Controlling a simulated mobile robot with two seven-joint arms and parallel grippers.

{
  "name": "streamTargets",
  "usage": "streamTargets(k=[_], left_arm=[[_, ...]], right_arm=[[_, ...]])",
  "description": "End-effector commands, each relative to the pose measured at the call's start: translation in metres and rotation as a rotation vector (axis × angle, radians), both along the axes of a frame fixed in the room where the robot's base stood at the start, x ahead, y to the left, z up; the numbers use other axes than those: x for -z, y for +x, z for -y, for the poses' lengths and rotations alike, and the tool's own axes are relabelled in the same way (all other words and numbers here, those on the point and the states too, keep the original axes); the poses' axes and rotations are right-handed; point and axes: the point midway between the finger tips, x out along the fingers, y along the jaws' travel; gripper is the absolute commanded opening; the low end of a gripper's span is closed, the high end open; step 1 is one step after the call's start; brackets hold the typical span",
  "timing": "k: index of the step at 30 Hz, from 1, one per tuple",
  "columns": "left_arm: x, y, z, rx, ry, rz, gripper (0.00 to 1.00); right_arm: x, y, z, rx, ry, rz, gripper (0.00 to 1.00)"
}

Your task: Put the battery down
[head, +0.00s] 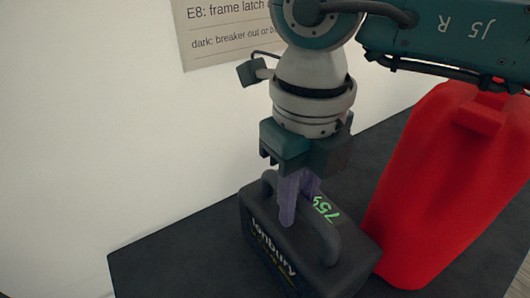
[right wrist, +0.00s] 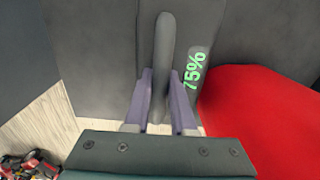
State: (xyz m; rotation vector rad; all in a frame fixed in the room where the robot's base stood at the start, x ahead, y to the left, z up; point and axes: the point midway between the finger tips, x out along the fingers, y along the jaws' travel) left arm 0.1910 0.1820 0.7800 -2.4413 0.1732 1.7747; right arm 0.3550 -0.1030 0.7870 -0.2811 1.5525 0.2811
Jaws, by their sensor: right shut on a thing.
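The battery (head: 262,238) is a dark grey box with a top handle, the lettering "lonbury" and a green "75%" mark on its top. In the head view it is at the dark table top, beside the red container; I cannot tell for sure whether its base touches. My right gripper (head: 293,210) comes from above with its purple fingers shut on the handle. In the right wrist view the handle (right wrist: 163,60) runs between the two fingers (right wrist: 161,100), and the green mark shows to the right. My left gripper is not in view.
A large red container (head: 430,190) stands close to the right of the battery. The dark table top (head: 160,262) is bare to the left, against a white wall. A paper sign (head: 225,30) hangs on the wall. The right wrist view shows wooden floor (right wrist: 40,125) at lower left.

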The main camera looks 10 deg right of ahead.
Motion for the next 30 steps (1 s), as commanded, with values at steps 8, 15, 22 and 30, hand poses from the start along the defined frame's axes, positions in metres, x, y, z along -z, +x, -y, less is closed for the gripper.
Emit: streamTargets(k=[8, 15, 22, 30], left_arm=[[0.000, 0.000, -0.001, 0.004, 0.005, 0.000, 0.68], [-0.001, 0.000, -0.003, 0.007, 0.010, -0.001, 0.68], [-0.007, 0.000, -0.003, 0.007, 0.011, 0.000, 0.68], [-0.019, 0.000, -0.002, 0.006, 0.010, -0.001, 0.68]], right_arm=[[-0.003, 0.002, -0.001, -0.001, 0.003, 0.005, 0.00], [-0.005, 0.002, -0.001, 0.000, 0.003, 0.005, 0.00], [-0.025, 0.002, -0.001, -0.002, 0.005, 0.007, 0.00], [-0.084, 0.003, -0.001, -0.001, 0.005, 0.012, 0.00]])
